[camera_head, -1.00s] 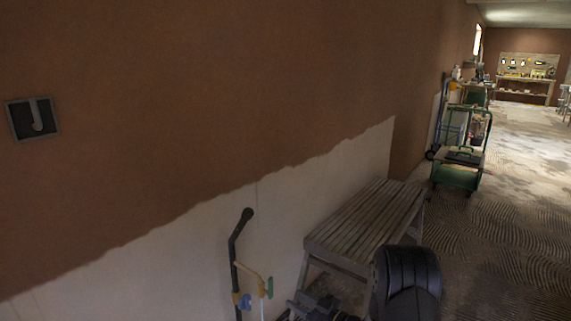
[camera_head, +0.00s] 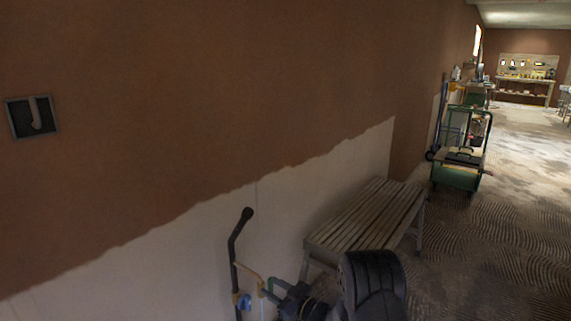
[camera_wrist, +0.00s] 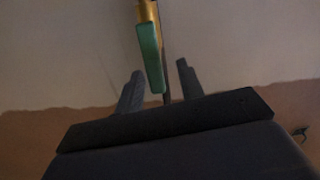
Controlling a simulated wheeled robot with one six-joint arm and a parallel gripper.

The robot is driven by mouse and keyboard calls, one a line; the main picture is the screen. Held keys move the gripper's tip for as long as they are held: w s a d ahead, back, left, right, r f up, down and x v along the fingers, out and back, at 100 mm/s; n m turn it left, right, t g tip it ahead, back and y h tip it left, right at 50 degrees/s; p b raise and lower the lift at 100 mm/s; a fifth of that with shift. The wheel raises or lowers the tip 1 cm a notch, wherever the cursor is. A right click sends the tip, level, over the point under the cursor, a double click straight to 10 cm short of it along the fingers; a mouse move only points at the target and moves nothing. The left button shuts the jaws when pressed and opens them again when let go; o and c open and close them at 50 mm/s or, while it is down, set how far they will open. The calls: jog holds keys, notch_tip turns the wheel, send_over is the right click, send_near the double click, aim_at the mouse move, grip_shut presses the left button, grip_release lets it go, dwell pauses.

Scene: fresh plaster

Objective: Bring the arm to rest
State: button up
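My gripper (camera_wrist: 160,85) shows in the wrist view with its two dark fingers spread apart. A green handle (camera_wrist: 150,55) on a yellowish bar lies between the fingers in that picture, with gaps on both sides; I cannot tell how far beyond them it is. In the head view my dark arm reaches in from the bottom, and its tip (camera_head: 274,291) is close to the lever. The tan lever (camera_head: 248,269) is on a dark upright pipe (camera_head: 233,265) with a blue fitting (camera_head: 244,301). The lever's handle end is partly hidden by my gripper.
A slatted wooden bench (camera_head: 360,218) stands along the wall just beyond my arm. A green cart (camera_head: 458,172) stands further back. The floor at right is open.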

jog(key=shift+s+a+f+n, duration=0.1)
jog(key=shift+s+a+n, duration=0.1)
jog(key=shift+n, duration=0.4)
